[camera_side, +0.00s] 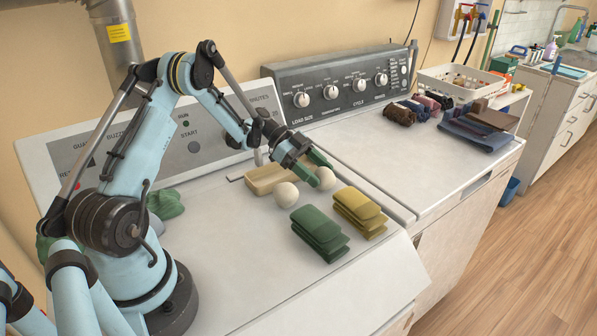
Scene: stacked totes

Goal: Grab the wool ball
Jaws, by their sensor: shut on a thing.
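Two cream-white wool balls are in view at the back right of the near machine's white top. One wool ball (325,179) is at the tips of my gripper (319,171), whose green fingers are closed on it. The fingers hide part of its upper side. I cannot tell whether this ball touches the surface below. The other wool ball (286,195) rests on the white top to the left, apart from the fingers.
Folded green cloths (319,232) and yellow cloths (359,212) lie in front. A crumpled green cloth (166,204) is at left. The front left top is clear.

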